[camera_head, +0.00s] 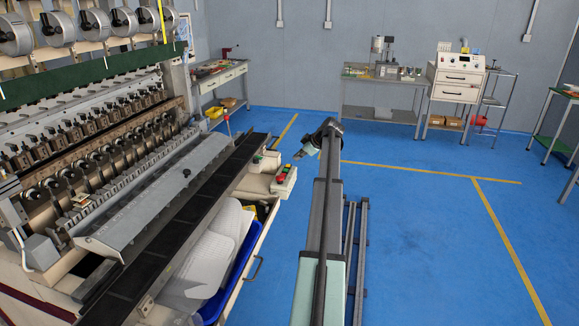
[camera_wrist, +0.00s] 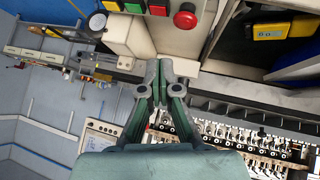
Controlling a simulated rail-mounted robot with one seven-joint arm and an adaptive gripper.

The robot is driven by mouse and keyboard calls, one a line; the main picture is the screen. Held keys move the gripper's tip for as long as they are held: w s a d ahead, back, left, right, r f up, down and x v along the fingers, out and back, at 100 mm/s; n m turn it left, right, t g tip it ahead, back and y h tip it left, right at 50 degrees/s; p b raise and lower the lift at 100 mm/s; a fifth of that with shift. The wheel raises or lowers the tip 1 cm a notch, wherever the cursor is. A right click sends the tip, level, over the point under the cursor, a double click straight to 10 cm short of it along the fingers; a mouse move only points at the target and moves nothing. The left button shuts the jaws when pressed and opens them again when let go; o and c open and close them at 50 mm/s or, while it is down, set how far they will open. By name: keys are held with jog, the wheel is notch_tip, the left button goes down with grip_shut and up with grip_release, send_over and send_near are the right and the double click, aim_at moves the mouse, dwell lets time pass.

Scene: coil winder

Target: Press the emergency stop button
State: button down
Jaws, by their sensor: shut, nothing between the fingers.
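The emergency stop button is a round red mushroom head (camera_wrist: 185,18) at the top of the wrist view, on a cream control box. Next to it, on its left, is a row of smaller square buttons (camera_wrist: 135,6) in yellow, green and red. In the head view the control box (camera_head: 283,187) sits at the right end of the coil winder, with small red and green buttons on top. My gripper (camera_wrist: 161,76) is shut and empty, its fingertips below the red button in the wrist view and apart from it. In the head view my gripper (camera_head: 302,153) is just right of and beyond the box.
The coil winder (camera_head: 150,200) fills the left side. An open drawer with a blue bin (camera_head: 240,262) lies below the control box. A yellow object (camera_wrist: 270,26) shows in the wrist view. Work tables (camera_head: 380,85) stand along the back wall.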

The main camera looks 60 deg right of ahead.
jog(key=shift+s+a+r+n+y+p, duration=0.1)
jog(key=shift+a+r+n+y+p, duration=0.1)
jog(key=shift+a+r+y, duration=0.5)
jog(key=shift+s+a+r+n+y+p, duration=0.1)
jog(key=shift+a+r+n+y+p, duration=0.1)
jog(key=shift+a+r+y, duration=0.5)
jog(key=shift+d+r+h, duration=0.1)
jog(key=shift+d+h, duration=0.05)
jog(key=shift+h, duration=0.15)
jog(key=p, duration=0.3)
send_over(277, 177)
jog(key=s, duration=0.3)
jog(key=shift+g, duration=0.3)
notch_tip(277, 177, down, 7)
jog(key=shift+r, duration=0.1)
notch_tip(277, 177, down, 3)
jog(key=shift+w+f+p, duration=0.1)
jog(key=shift+f+p, duration=0.1)
jog(key=shift+p, duration=0.35)
jog(key=shift+d+f, duration=0.15)
jog(key=shift+f, duration=0.45)
